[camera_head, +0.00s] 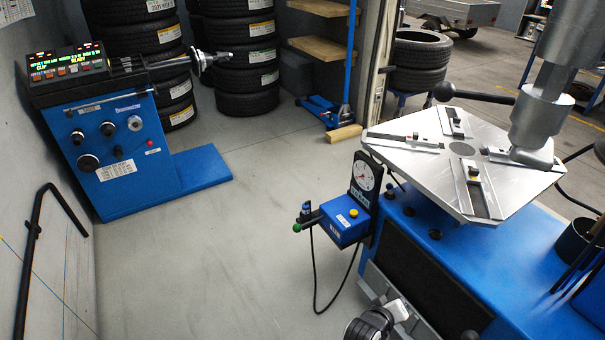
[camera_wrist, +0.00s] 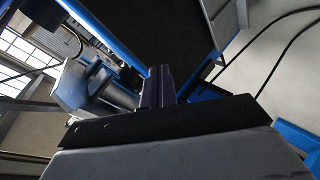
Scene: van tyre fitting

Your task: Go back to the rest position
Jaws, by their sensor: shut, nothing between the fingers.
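My gripper (camera_wrist: 159,86) shows in the wrist view as two dark fingers side by side, closed together with nothing between them. In the wrist view it points toward a dark panel and blue frame of a machine, with a grey metal part beside the fingers. The gap between them cannot be judged. In the head view, a grey and black part that looks like my arm shows at the bottom edge, in front of the tyre changer (camera_head: 520,262). The fingers cannot be made out there.
The tyre changer's turntable (camera_head: 408,131) is bare, with a mount column (camera_head: 540,110) above its right side. A blue inflator box (camera_head: 345,222) with a gauge (camera_head: 364,176) and hanging cable stands left of it. A wheel balancer (camera_head: 118,140) stands at left. Floor between is clear.

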